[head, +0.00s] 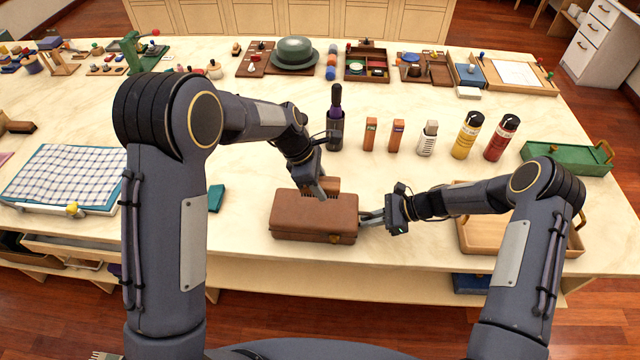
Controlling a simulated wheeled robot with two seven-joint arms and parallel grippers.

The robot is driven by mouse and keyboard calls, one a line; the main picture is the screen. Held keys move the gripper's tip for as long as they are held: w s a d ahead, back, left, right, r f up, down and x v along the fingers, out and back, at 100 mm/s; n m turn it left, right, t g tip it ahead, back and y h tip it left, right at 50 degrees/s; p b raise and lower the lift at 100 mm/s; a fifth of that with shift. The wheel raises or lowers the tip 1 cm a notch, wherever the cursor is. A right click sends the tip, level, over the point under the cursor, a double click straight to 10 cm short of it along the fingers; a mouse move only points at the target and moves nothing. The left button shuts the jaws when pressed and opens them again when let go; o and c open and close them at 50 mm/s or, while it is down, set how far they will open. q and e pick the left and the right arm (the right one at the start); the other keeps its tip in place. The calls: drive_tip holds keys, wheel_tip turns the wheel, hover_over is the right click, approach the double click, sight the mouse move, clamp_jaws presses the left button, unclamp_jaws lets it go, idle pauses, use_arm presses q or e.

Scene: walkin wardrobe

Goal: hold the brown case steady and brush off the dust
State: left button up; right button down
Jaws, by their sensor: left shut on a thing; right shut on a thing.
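The brown case (300,218) lies closed on the pale table top in front of me, with a brass clasp on its front. My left gripper (318,192) is above the case's back edge, pointing down, shut on a small brown brush (328,184). The brush's dark bristles are at the case's top; whether they touch it is hard to tell. My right gripper (370,218) comes in from the right and is shut on the right end of the case. Its fingertips are partly hidden against the case. Dust is too fine to make out.
A dark bottle (335,118) stands behind the case, with small boxes and spray cans (466,135) to its right. A wooden tray (480,237) lies right of the case, beneath my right arm. A checked cloth (75,172) lies at left. The table's front edge is close.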

drive_tip(key=c, duration=1.4)
unclamp_jaws()
drive_tip(key=shift+d, duration=0.1)
drive_tip(key=v, duration=1.2)
